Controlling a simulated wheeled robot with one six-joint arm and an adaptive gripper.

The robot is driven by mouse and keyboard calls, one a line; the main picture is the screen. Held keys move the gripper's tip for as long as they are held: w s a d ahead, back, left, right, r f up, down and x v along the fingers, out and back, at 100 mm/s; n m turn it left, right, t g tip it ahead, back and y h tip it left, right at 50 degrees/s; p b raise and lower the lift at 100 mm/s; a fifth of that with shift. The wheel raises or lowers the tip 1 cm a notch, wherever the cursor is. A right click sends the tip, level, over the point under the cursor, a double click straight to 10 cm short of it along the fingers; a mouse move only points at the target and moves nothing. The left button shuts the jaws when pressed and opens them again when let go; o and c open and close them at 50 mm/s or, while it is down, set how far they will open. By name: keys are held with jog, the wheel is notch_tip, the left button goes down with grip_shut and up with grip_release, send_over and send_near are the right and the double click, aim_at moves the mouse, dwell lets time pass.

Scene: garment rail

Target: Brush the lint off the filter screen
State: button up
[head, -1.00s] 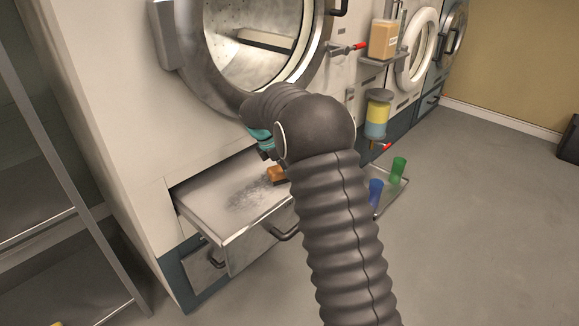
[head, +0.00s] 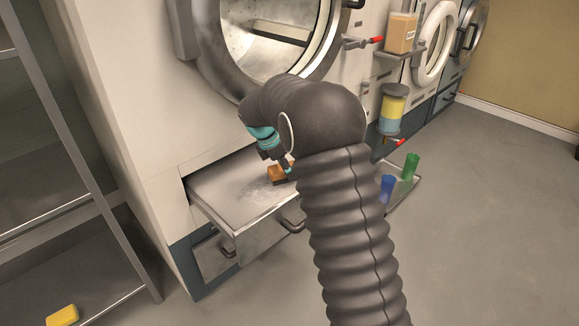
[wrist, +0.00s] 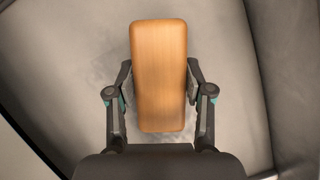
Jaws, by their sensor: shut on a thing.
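The filter screen (head: 222,199) is the pale flat top of a drawer pulled out below the big round machine door. A grey patch of lint (head: 255,190) lies on it, toward the right. My gripper (wrist: 160,92) is shut on a wooden brush (wrist: 158,60), with one finger on each long side. In the head view the brush (head: 280,172) is low over the screen, at the right edge of the lint. I see only its wooden back; its bristles are hidden, so contact with the screen cannot be told. My arm hides the drawer's right end.
A tray with a blue cup (head: 387,188) and a green cup (head: 410,166) is right of my arm. A dispenser with yellow and blue contents (head: 391,110) hangs above. A metal shelf (head: 75,170) with a yellow sponge (head: 62,315) stands left. The right floor is clear.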

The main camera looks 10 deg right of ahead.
aim_at(272, 179)
jog(key=shift+s+a+r, duration=0.1)
jog(key=shift+s+a, duration=0.5)
jog(key=shift+a, duration=0.3)
jog(key=shift+s+a+f, duration=0.1)
jog(key=shift+s+a, duration=0.5)
jog(key=shift+a, duration=0.25)
jog(key=shift+s+a+r, duration=0.1)
jog(key=shift+s+a, duration=0.5)
jog(key=shift+a, duration=0.3)
jog(key=shift+s+a+f, duration=0.1)
jog(key=shift+s+a, duration=0.6)
jog(key=shift+a, duration=0.3)
jog(key=shift+s+a+f, duration=0.1)
jog(key=shift+s+a, duration=0.55)
jog(key=shift+a, duration=0.3)
jog(key=shift+s+a+f, duration=0.1)
jog(key=shift+s+a, duration=0.6)
jog(key=shift+a, duration=0.3)
